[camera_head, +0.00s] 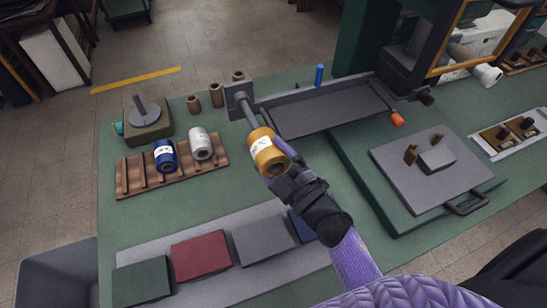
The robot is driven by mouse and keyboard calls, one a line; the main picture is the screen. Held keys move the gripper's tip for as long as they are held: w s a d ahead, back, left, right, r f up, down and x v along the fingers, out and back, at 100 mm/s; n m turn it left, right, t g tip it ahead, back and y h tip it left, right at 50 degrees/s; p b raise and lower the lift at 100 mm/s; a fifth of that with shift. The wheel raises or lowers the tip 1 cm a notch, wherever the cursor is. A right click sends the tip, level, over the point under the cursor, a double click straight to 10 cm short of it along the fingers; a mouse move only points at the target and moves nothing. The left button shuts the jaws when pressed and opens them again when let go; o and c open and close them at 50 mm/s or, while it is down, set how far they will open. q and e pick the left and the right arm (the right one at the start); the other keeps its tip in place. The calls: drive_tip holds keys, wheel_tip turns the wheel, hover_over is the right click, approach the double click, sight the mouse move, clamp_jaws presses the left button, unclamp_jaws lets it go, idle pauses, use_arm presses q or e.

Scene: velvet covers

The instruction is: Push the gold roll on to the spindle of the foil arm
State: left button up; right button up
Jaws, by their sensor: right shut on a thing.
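The gold roll (264,149) has a white label and sits just left of the middle of the head view. My right gripper (280,172) is shut on its near end, with the purple-sleeved arm coming from the lower right. The foil arm's grey square plate (238,98) and its spindle (250,117) are beyond the roll. The spindle's visible rod runs in line with the roll and meets its far end in the picture. I cannot tell whether its tip is inside the roll's core or hidden behind it. My left gripper is out of view.
A wooden rack (132,173) on the left holds a blue roll (165,155) and a white roll (200,144). Velvet covers, including a red one (201,255), lie in front. A dark tray (325,108) is behind, and a grey plate (440,185) with a handle is at right.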

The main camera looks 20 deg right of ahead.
sight(253, 118)
drive_tip(key=shift+w+f, duration=0.1)
drive_tip(key=shift+w, duration=0.5)
drive_tip(key=shift+w+b, duration=0.3)
drive_tip(key=shift+w, duration=0.65)
drive_tip(key=shift+w+a+f, duration=0.1)
drive_tip(key=shift+w, duration=0.4)
drive_tip(key=shift+w+b, duration=0.35)
drive_tip(key=shift+w, duration=0.35)
drive_tip(key=shift+w+f+b, duration=0.2)
drive_tip(key=shift+w+b, duration=0.35)
drive_tip(key=shift+w, duration=1.45)
drive_tip(key=shift+w+a+f+b, duration=0.1)
drive_tip(key=shift+w+f+b, duration=0.05)
drive_tip(key=shift+w+b, duration=0.45)
drive_tip(key=shift+w, duration=0.45)
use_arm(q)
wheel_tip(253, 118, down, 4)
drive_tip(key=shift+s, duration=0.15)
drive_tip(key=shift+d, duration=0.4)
